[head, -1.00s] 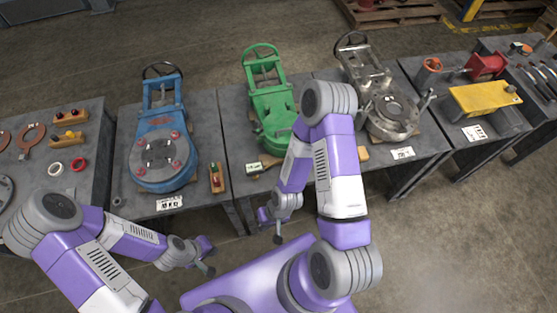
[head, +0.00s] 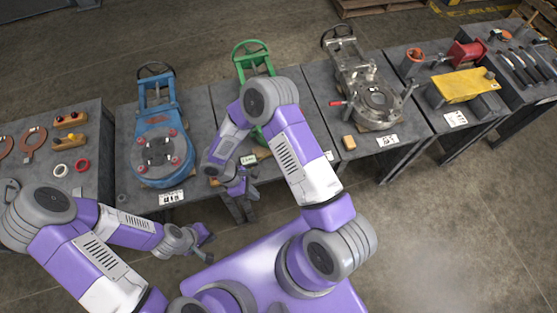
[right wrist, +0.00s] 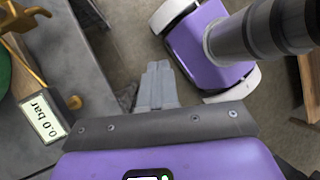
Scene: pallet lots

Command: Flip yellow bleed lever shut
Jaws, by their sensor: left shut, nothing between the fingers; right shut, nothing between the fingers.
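A yellow, bent lever-like piece (right wrist: 31,12) shows at the upper left of the right wrist view, partly cut off by the frame edge. A small display reading 0.0 bar (right wrist: 45,117) is beside it, and also shows in the head view (head: 248,160). The green valve (head: 252,58) behind is largely hidden by my right arm, and I cannot make out the lever there. My right gripper (head: 249,212) is shut and empty at the bench's front edge; its fingers (right wrist: 158,75) are apart from the lever. My left gripper (head: 207,257) is shut and empty, in front of the benches.
A blue valve (head: 160,150) stands on the bench to the left, and a bare metal valve (head: 375,95) to the right. A small tan block (head: 349,143) lies before the metal one. The floor in front is open.

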